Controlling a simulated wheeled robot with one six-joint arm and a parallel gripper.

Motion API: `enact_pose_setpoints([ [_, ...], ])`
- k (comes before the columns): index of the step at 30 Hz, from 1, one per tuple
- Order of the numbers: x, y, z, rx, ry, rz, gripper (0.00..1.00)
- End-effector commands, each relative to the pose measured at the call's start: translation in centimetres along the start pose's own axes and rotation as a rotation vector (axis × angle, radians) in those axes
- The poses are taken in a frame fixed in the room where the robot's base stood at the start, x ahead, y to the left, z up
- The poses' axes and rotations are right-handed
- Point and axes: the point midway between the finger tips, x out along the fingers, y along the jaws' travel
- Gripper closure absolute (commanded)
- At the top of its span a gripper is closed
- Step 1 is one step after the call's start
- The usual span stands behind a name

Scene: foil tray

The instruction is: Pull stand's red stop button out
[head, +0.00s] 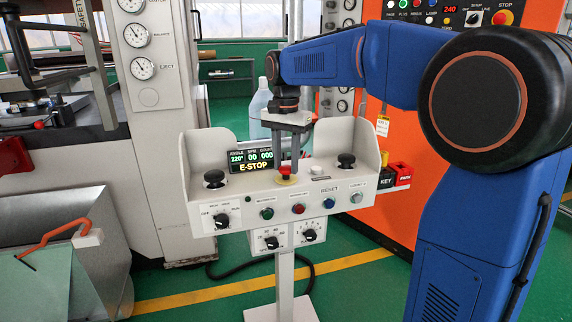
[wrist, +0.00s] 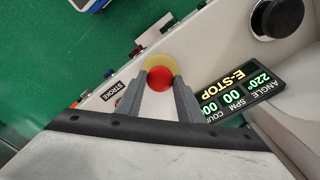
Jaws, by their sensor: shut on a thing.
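The stand (head: 240,205) is a pale control box on a post, with black palm buttons at both ends and a small display reading "E-STOP" (head: 252,167). Its red stop button (head: 286,172) sits on a yellow disc in the middle of the top. In the wrist view the red button (wrist: 160,78) lies between the fingertips, with the yellow ring (wrist: 158,64) showing beyond it. My gripper (head: 287,168) points down from above and is shut on the red stop button; its fingers also show in the wrist view (wrist: 160,84). Whether the button is pushed in or out I cannot tell.
A clear bottle (head: 260,105) stands behind the box. A white button (head: 316,169) lies right of the stop button. An orange cabinet (head: 400,135) stands behind; a grey press column (head: 160,150) is at left.

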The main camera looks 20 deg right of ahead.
Motion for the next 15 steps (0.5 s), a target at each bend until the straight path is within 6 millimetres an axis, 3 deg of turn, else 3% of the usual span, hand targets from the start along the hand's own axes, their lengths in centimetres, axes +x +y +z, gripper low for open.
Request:
enact_pose_setpoints([
  [3, -0.31, -0.04, -0.03, 0.0, 0.004, -0.006, 1.0],
  [4, -0.33, -0.04, -0.03, 0.0, 0.005, -0.006, 0.64],
  [6, -0.35, -0.04, -0.03, 0.0, 0.005, -0.007, 0.48],
  [15, -0.29, -0.03, -0.03, 0.0, 0.004, -0.005, 0.48],
])
